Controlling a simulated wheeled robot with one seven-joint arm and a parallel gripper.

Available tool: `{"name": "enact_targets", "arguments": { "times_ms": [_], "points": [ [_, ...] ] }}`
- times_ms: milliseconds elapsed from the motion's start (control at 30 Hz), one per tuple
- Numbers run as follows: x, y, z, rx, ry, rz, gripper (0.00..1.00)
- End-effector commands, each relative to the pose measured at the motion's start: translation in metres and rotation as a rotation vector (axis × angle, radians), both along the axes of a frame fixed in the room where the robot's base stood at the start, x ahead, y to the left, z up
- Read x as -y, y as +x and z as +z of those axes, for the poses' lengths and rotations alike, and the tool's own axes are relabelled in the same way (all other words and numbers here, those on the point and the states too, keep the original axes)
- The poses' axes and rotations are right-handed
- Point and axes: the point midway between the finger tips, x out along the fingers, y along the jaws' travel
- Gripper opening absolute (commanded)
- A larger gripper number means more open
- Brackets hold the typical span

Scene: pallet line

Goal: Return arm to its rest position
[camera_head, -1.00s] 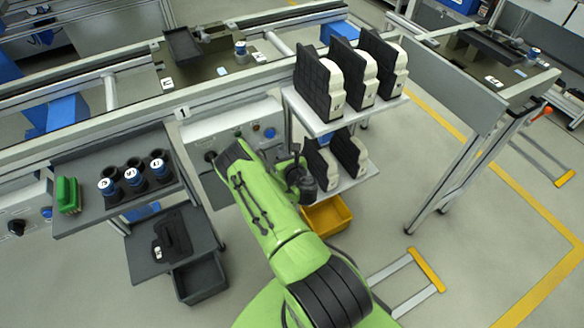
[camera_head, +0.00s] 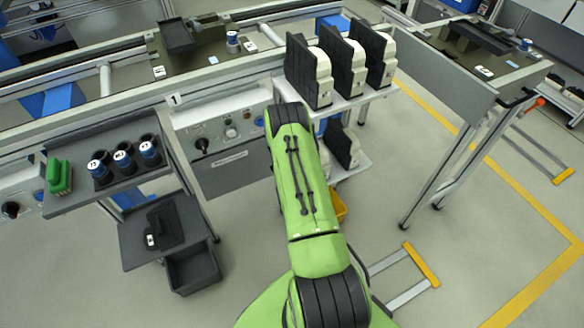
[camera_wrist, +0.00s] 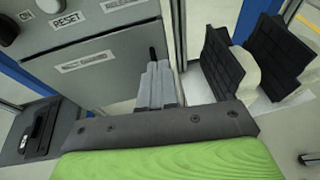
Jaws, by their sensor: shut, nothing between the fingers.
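My green arm (camera_head: 300,190) stretches up the middle of the head view in front of the shelf rack. In that view my gripper is hidden behind the arm. In the wrist view my gripper (camera_wrist: 154,82) shows as grey fingers, closed together and empty. It appears in front of the lower edge of a grey control panel (camera_wrist: 95,45) with a RESET label, with no visible contact. The same panel (camera_head: 245,175) is left of the arm in the head view.
Black-and-white parts stand on a two-level rack (camera_head: 345,100) right of the arm. A side shelf (camera_head: 110,188) at left holds cups and a green item (camera_head: 59,177). A yellow bin (camera_head: 338,207) is partly hidden by the arm. Floor to the right is mostly open.

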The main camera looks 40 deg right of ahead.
Motion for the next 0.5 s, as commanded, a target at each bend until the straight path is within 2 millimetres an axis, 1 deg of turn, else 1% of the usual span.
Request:
{"name": "enact_targets", "arguments": {
  "times_ms": [33,100,200,433,467,500],
  "points": [
    [-0.002,-0.009,0.003,-0.002,0.003,-0.002,0.0],
    [-0.005,-0.016,0.005,-0.003,0.001,0.001,0.0],
    [-0.006,-0.021,0.007,-0.001,0.0,0.0,0.0],
    [-0.007,-0.022,0.007,-0.001,-0.001,0.002,0.0],
    [-0.006,-0.021,0.009,0.001,0.001,-0.002,0.0],
    [-0.004,-0.019,0.014,0.007,0.012,-0.017,0.0]
  ]
}}
